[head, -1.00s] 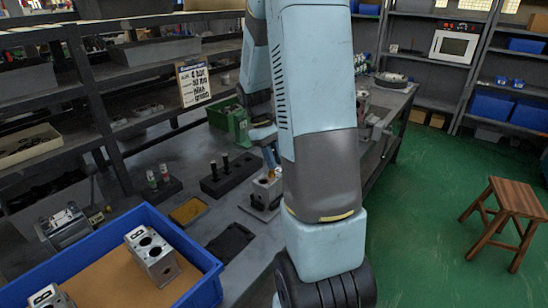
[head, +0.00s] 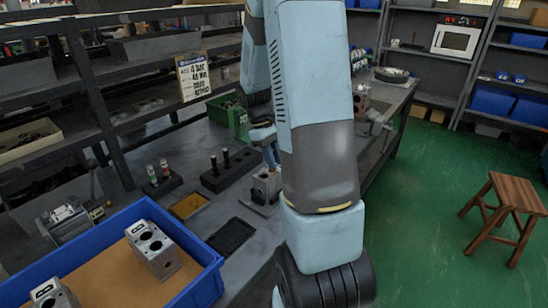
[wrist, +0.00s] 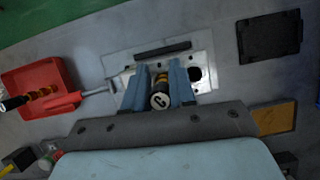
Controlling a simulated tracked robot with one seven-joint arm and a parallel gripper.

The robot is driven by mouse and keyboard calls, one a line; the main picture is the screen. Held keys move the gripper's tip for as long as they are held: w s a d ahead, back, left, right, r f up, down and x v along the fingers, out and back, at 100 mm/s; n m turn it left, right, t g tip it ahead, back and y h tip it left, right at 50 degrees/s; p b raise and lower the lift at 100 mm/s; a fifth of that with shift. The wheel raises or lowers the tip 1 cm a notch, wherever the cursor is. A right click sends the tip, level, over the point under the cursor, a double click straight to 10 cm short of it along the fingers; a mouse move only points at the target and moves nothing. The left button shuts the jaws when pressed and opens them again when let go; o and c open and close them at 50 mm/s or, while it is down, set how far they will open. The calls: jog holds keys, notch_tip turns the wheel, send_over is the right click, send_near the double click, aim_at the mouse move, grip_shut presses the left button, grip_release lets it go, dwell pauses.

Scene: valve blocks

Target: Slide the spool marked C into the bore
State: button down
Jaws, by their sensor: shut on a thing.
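The spool marked C (wrist: 160,101) is dark with a yellow band and shows its lettered end to the wrist camera. My gripper (wrist: 158,88) is shut on it, one blue finger on each side. The pale valve block (wrist: 206,86) lies beneath the fingers. A dark round bore (wrist: 195,75) shows open just right of the right finger. The spool's lower end is hidden, so I cannot tell whether it is inside a bore. In the head view the block (head: 266,186) stands on the bench under my gripper (head: 270,157), partly hidden by my arm.
A black rack with two dark spools (head: 228,172) stands left of the block. A yellow tray (head: 190,205), a black tray (head: 230,237) and a blue crate with blocks (head: 208,283) are nearer. The wrist view shows a red tray (wrist: 22,82) at left.

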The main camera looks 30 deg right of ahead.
jog(key=shift+f, duration=0.8)
jog(key=c, duration=0.8)
grip_release()
jog(key=shift+c, duration=0.2)
jog(key=shift+r, duration=0.1)
jog(key=v, duration=1.3)
jog(key=shift+w+r, duration=0.2)
jog(key=s+a+r+m+t, duration=0.1)
jog(key=s+a+r+t, duration=0.2)
jog(key=s+a, duration=0.2)
jog(key=s+a+r+m+t, duration=0.1)
jog(key=s+a+r+t, duration=0.2)
jog(key=s, duration=0.6)
jog(key=s+a+r+m+t+y, duration=0.1)
jog(key=s+a+r+t, duration=0.3)
jog(key=s+a, duration=0.3)
jog(key=shift+s+r, duration=0.25)
jog(key=shift+r, duration=0.4)
